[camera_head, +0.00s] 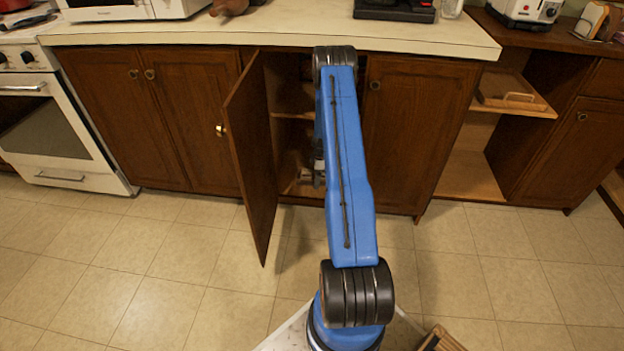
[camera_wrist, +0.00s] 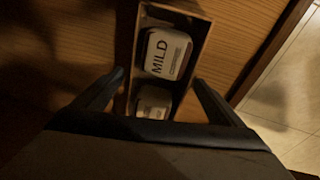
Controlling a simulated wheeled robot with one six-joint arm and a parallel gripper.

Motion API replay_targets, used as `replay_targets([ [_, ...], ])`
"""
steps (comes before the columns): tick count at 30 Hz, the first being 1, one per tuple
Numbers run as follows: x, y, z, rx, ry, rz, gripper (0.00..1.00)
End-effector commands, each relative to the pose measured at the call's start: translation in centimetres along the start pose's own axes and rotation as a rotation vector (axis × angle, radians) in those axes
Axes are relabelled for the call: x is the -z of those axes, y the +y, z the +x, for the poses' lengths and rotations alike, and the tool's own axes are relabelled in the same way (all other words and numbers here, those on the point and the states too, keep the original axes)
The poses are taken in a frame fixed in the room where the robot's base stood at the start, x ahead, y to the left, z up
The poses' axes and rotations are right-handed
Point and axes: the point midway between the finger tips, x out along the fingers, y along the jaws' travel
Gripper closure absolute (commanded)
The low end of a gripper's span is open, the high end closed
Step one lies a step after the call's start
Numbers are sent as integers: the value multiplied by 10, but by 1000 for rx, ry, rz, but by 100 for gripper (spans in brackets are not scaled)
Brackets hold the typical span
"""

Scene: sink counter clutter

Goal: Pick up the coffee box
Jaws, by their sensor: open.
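The coffee box (camera_wrist: 167,53) shows in the wrist view as a narrow dark box with white panels, one reading "MILD". It is on a wooden surface inside the dim cabinet. My gripper (camera_wrist: 159,78) is open, with one finger on each side of the box's lower part in the picture. I cannot tell whether the fingers touch it. In the head view the gripper (camera_head: 318,172) is mostly hidden behind my blue arm at the open cabinet, and the box is not visible there.
The open cabinet door (camera_head: 250,150) stands out to the left of my arm. A closed door (camera_head: 415,130) is to the right. The countertop (camera_head: 290,25) overhangs above. The tiled floor (camera_head: 170,265) is mostly clear.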

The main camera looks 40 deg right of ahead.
Motion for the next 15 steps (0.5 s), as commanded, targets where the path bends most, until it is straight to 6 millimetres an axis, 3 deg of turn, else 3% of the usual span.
replay_targets([
  [5,0,0,0,-1,0,0,8],
  [11,0,0,0,-1,0,0,51],
  [15,0,0,0,-1,0,0,52],
])
